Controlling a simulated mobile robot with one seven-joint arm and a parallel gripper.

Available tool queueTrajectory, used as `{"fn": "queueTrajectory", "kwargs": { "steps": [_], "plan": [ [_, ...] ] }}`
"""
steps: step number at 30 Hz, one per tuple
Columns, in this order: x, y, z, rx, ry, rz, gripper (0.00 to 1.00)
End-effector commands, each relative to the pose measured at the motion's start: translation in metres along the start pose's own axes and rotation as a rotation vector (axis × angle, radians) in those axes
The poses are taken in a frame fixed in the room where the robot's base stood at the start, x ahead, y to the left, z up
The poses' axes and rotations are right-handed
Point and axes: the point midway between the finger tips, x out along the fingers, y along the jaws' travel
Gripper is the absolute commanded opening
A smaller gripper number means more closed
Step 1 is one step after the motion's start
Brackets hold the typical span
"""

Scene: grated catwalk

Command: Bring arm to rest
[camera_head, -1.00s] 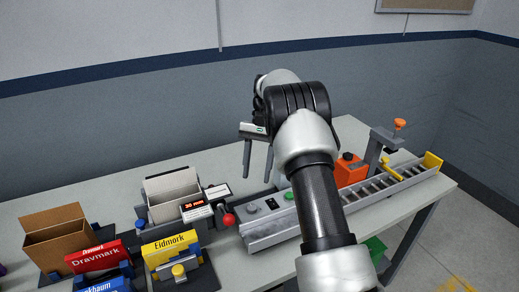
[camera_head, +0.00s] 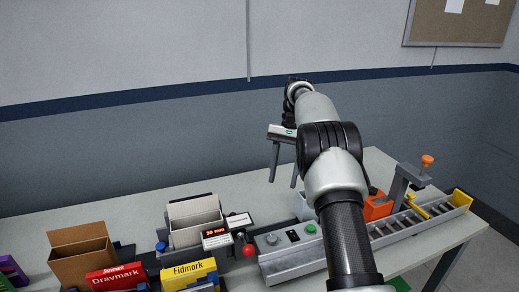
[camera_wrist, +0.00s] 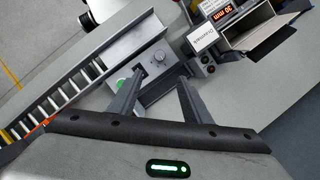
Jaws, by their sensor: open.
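My gripper (camera_head: 284,169) hangs above the far part of the table in the head view. Its two dark fingers point down, apart from each other, with nothing between them.
The table (camera_head: 55,224) carries a roller conveyor (camera_head: 400,226), an orange item (camera_head: 377,209), an open cardboard box (camera_head: 82,262), a grey-white box (camera_head: 194,222) by a red display, and Dravmark (camera_head: 117,277) and Eidmark (camera_head: 190,272) boxes. A noticeboard (camera_head: 455,24) hangs on the wall.

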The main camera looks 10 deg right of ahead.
Motion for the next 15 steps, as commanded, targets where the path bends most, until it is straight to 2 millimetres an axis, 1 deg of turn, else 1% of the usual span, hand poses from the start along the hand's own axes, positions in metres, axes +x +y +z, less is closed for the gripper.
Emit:
{"fn": "queueTrajectory", "kwargs": {
  "steps": [1, 5, 6, 8, 12, 14, 15],
  "plan": [
    [-0.014, 0.0, 0.009, -0.01, 0.021, -0.007, 0.44],
    [-0.047, 0.004, 0.036, -0.049, 0.089, -0.028, 0.44],
    [-0.057, 0.006, 0.046, -0.065, 0.113, -0.035, 0.44],
    [-0.07, 0.009, 0.062, -0.086, 0.15, -0.042, 0.44],
    [-0.094, 0.021, 0.102, -0.142, 0.235, -0.058, 0.44],
    [-0.101, 0.027, 0.121, -0.166, 0.271, -0.062, 0.44],
    [-0.105, 0.031, 0.133, -0.184, 0.296, -0.066, 0.44]
  ]
}}
